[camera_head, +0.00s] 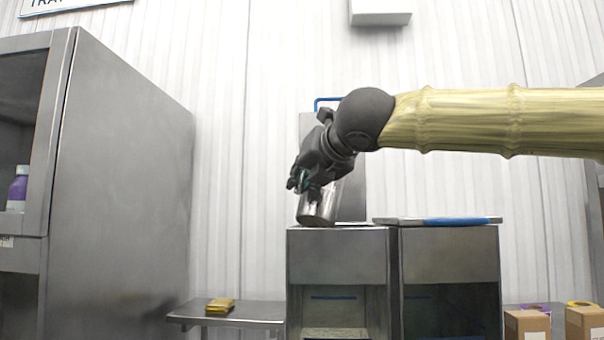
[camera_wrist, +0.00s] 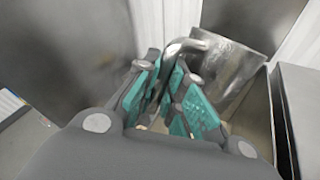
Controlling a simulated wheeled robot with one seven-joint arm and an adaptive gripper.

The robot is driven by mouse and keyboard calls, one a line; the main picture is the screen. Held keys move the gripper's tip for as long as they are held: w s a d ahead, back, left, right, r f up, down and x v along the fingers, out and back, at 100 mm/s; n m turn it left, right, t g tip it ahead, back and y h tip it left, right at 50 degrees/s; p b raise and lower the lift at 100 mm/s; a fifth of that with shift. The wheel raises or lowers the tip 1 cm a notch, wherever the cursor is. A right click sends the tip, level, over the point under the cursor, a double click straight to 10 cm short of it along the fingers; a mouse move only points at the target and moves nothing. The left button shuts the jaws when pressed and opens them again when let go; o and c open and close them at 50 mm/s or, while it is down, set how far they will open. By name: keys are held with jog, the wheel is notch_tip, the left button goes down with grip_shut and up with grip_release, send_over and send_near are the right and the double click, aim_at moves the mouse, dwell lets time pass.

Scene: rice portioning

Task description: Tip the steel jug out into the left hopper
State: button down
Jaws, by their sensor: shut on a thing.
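The steel jug (camera_head: 318,208) is tilted, just above the open top of the left hopper (camera_head: 337,254). My gripper (camera_head: 302,180) is shut on the jug's handle. In the wrist view the teal finger pads (camera_wrist: 172,98) close around the curved handle, and the jug's shiny body (camera_wrist: 232,68) is just beyond them. The left hopper's lid (camera_head: 352,190) stands raised behind the jug. I cannot see into the jug or tell whether anything is pouring. Pale material shows low behind the window of the left hopper.
The right hopper (camera_head: 450,256) stands against the left one, its lid (camera_head: 437,221) with a blue strip shut. A steel cabinet (camera_head: 120,170) stands at the left. A low shelf (camera_head: 250,312) holds a yellow packet (camera_head: 219,306). Cardboard boxes (camera_head: 584,324) are at lower right.

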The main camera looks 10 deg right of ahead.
jog(key=shift+w+d+r+m+g+y+p, duration=0.15)
jog(key=shift+r+m+g+p, duration=0.3)
jog(key=shift+r+p, duration=0.9)
jog(key=shift+d+r+m+g+y+p, duration=0.1)
jog(key=shift+r+m+g+y+p, duration=0.25)
jog(key=shift+p, duration=1.85)
jog(key=shift+w+d+r+m+g+y+p, duration=0.1)
jog(key=shift+r+m+g+p, duration=0.4)
jog(key=shift+r+p, duration=0.85)
jog(key=shift+w+d+r+m+g+y+p, duration=0.15)
jog(key=shift+w+d+r+m+g+p, duration=0.15)
jog(key=shift+p, duration=1.05)
jog(key=shift+w+d+r+m+g+y+p, duration=0.15)
jog(key=shift+r+m+p, duration=0.25)
jog(key=shift+p, duration=0.95)
jog(key=shift+w+d+r+m+g+y+p, duration=0.1)
jog(key=shift+r+m+g+p, duration=0.25)
jog(key=shift+p, duration=1)
jog(key=shift+w+d+r+m+g+y+p, duration=0.35)
jog(key=shift+r+p, duration=0.3)
jog(key=shift+p, duration=0.9)
jog(key=shift+w+d+r+m+g+y+p, duration=0.15)
jog(key=shift+w+d+r+m+y+p, duration=0.35)
jog(key=shift+p, duration=1)
jog(key=shift+r+h, duration=0.15)
jog(key=shift+h, duration=0.1)
